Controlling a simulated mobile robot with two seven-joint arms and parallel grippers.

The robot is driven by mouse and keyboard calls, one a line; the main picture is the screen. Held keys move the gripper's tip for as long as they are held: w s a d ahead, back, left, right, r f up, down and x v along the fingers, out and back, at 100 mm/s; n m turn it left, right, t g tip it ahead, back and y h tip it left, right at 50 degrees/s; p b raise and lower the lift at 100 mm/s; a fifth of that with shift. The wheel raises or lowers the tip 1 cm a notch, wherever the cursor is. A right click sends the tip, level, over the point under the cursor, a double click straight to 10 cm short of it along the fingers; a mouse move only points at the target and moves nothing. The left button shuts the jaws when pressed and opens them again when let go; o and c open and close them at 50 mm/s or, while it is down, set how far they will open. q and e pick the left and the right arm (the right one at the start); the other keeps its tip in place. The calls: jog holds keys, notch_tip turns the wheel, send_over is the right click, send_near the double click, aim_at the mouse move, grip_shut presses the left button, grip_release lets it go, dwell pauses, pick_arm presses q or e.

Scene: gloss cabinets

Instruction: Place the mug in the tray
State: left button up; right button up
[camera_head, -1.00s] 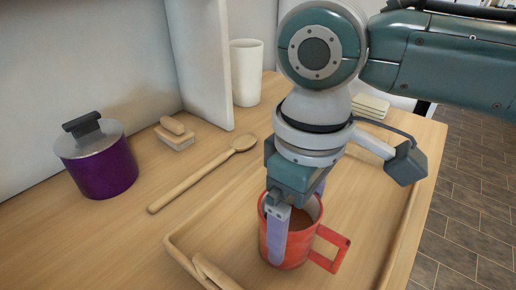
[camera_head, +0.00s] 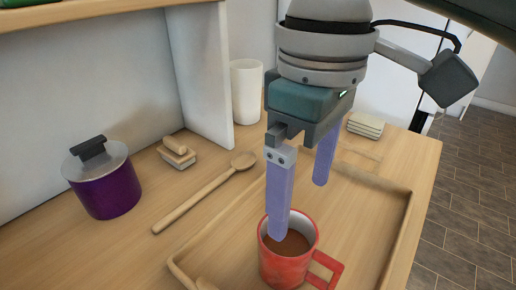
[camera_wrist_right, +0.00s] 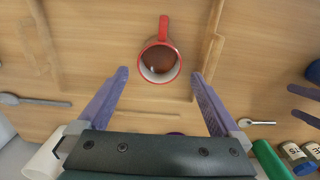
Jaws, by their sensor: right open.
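The red mug (camera_head: 285,262) with brown contents stands upright inside the wooden tray (camera_head: 408,215), its handle pointing right in the head view. My right gripper (camera_head: 299,211) is open and empty above the mug. One finger overlaps the mug's rim in the head view; the other is clear of it. In the right wrist view the mug (camera_wrist_right: 160,62) lies between and just beyond the open fingers (camera_wrist_right: 159,74), apart from both. Two purple bars at that view's right edge look like fingers of my left gripper (camera_wrist_right: 303,103); their state is unclear.
A purple pot (camera_head: 108,195) with a grey lid stands at left. Stacked pale pieces (camera_head: 366,125) sit at the back right. Shelf panels rise behind.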

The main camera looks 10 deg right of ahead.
aim_at(267, 255)
jog(key=s+a+f+m+t+y, duration=0.1)
jog(key=s+a+f+t+y, duration=0.1)
jog(key=s+a+f+y, duration=0.4)
jog(key=s+d+m+t+h, duration=0.1)
jog(key=s+d+m+h, duration=0.3)
jog(key=s+d, duration=0.5)
jog(key=d+h, duration=0.1)
jog(key=d, duration=0.3)
jog(key=shift+s+d+f+m+t+h, duration=0.3)
jog(key=shift+d+f+m+h, duration=0.05)
jog(key=shift+m+h, duration=0.05)
